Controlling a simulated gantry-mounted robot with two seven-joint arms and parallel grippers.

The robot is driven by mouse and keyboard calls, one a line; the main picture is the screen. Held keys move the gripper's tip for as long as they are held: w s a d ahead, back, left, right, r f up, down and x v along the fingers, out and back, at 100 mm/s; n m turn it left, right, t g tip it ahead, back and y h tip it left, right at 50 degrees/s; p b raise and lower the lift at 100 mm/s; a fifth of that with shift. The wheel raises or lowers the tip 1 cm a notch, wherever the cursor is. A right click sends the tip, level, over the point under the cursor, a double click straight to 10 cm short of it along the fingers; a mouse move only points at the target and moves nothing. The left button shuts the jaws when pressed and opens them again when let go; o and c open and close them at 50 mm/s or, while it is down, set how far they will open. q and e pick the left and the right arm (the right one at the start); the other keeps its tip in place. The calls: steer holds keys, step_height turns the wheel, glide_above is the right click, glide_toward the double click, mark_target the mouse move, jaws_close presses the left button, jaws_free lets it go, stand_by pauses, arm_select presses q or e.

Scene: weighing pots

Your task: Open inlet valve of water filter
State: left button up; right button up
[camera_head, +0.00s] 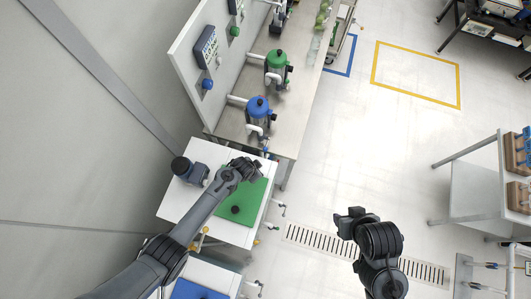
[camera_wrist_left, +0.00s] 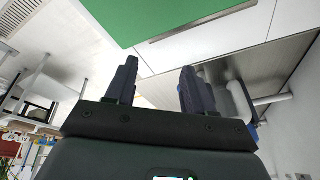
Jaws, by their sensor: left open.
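A water filter with a blue lid (camera_head: 259,105) stands on the grey bench beside the panel, with white pipes and small blue parts around it. A second filter with a green lid (camera_head: 277,58) stands farther back. I cannot make out which small part is the inlet valve. My left gripper (camera_head: 257,166) is just in front of the bench end, over the white table, apart from the blue-lidded filter. In the left wrist view it is open and empty (camera_wrist_left: 158,76), with a white pipe (camera_wrist_left: 270,99) to its right. My right gripper (camera_head: 346,218) hangs over the floor; its jaws are unclear.
The upright panel (camera_head: 190,52) carries control boxes and blue and green knobs. Open floor lies right of the bench.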

arm_select(q)
steer(key=t, duration=0.1)
glide_toward(264, 149)
steer(key=s+r, duration=0.1)
steer(key=s, duration=0.1)
steer(key=w, duration=0.1)
steer(key=b+x, duration=0.8)
steer(key=b, duration=0.3)
steer(key=shift+w+f+b, duration=0.2)
steer(key=shift+w+b, duration=0.1)
steer(key=shift+b, duration=0.05)
steer(key=shift+w+d+f+b, duration=0.15)
steer(key=shift+w+f+b, duration=0.3)
steer(key=shift+b, duration=0.45)
arm_select(e)
step_height(264, 149, down, 13)
steer(key=shift+w+d+f, duration=0.2)
steer(key=shift+w+d, duration=0.1)
steer(key=shift+w, duration=0.15)
arm_select(q)
steer(key=shift+s+f, duration=0.1)
steer(key=shift+c, duration=0.3)
jaws_close()
arm_select(e)
steer(key=shift+a, duration=0.1)
